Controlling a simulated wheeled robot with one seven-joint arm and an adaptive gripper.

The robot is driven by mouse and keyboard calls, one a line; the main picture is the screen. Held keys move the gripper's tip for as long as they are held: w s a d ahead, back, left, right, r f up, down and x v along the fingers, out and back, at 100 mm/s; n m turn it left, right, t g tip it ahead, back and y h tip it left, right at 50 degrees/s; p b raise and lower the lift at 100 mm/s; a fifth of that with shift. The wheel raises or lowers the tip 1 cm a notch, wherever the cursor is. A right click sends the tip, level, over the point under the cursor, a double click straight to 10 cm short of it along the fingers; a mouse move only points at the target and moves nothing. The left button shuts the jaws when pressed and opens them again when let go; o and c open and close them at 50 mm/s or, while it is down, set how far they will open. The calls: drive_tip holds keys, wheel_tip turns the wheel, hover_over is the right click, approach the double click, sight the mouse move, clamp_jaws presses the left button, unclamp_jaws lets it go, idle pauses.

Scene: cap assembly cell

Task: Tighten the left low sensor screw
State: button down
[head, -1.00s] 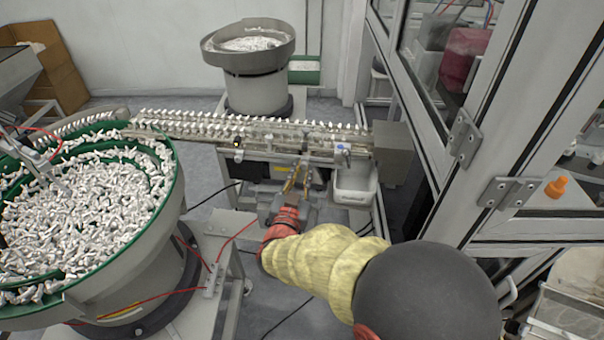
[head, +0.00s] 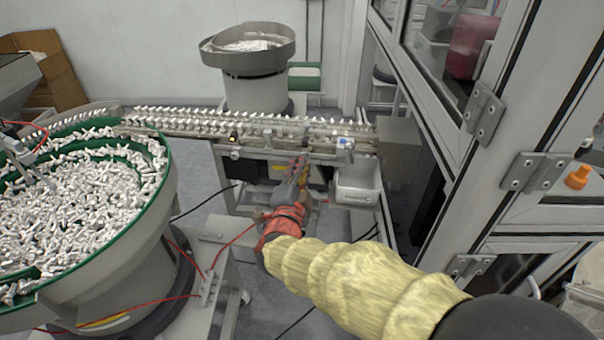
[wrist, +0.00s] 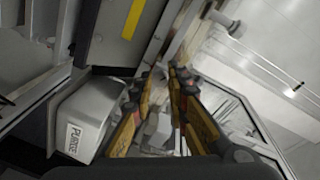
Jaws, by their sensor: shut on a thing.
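My gripper (head: 301,160) is at the front underside of the feed rail (head: 270,132), right of its middle, in the head view. In the wrist view the two yellow and dark fingers of my gripper (wrist: 164,72) come close together at the tips, against the edge of the rail. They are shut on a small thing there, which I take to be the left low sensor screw. The screw itself is hidden between the fingertips, and I cannot see how far it is turned.
A white bin (head: 357,190) hangs just right of my gripper; it also shows in the wrist view (wrist: 84,118). A large green-rimmed bowl of white parts (head: 85,190) stands at left. A framed cabinet (head: 480,150) stands at right. A grey bowl feeder (head: 250,65) is behind the rail.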

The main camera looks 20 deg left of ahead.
drive_tip(key=m+y, duration=0.1)
drive_tip(key=m, duration=1)
drive_tip(key=shift+d+m, duration=0.1)
drive_tip(key=shift+m, duration=0.3)
idle(0.4)
drive_tip(key=c, duration=1.7)
unclamp_jaws()
drive_tip(key=s, duration=0.4)
drive_tip(key=s+d, duration=0.1)
drive_tip(key=s, duration=0.3)
drive_tip(key=s+d, duration=0.1)
drive_tip(key=s, duration=0.2)
drive_tip(key=shift+s+r, duration=0.3)
drive_tip(key=shift+s, duration=0.1)
